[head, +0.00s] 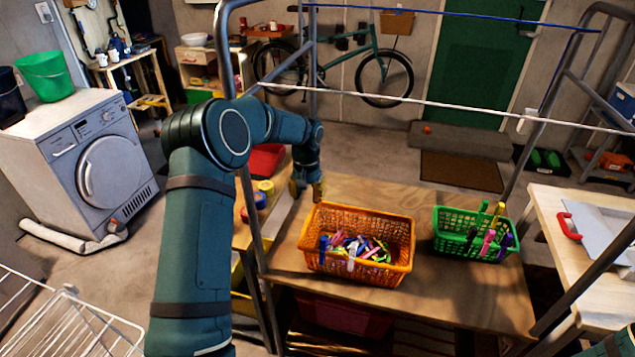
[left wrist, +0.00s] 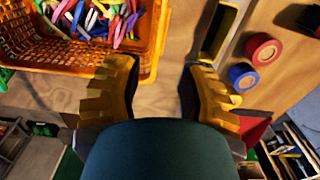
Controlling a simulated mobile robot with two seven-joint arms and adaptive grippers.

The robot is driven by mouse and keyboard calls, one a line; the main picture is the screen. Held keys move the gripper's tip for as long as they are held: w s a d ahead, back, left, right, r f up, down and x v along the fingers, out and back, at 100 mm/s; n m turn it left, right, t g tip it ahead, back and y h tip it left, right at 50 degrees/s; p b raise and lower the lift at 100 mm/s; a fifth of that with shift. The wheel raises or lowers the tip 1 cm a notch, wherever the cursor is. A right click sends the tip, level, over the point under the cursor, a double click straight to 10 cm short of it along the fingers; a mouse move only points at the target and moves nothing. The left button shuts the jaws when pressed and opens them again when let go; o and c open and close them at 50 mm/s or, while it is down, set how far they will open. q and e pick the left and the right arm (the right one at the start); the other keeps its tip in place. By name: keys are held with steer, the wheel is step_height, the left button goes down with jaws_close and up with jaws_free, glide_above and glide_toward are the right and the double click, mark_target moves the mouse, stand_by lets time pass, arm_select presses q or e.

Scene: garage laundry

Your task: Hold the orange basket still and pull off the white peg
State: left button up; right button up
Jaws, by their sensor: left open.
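The orange basket (head: 402,270), full of coloured pegs, stands upright on a wooden table (head: 455,300). A white peg (head: 351,264) is clipped on its near rim, right of a blue peg (head: 323,244). My left gripper (head: 307,188) is behind the basket's far left corner. In the left wrist view the left gripper (left wrist: 160,88) is open and empty, its fingers over bare wood; the basket (left wrist: 150,40) is at upper left, close to one finger. I cannot pick out the white peg there. My right gripper is out of view.
A green basket (head: 447,243) with clipped pegs stands right of the orange one. Red (left wrist: 262,48) and blue (left wrist: 242,76) rolls lie beside the left gripper. Metal posts and a white line (head: 400,102) cross the space above the table. Bare wood lies between the baskets.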

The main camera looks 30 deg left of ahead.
mark_target(307, 222)
arm_select(q)
steer(key=shift+s+f+b, duration=0.2)
steer(key=shift+f+b, duration=0.6)
steer(key=shift+f, duration=0.3)
step_height(307, 222, down, 7)
steer(key=b, duration=0.4)
steer(key=shift+w+f, duration=0.1)
steer(key=shift+f+b, duration=0.55)
steer(key=shift+f, duration=0.25)
jaws_close()
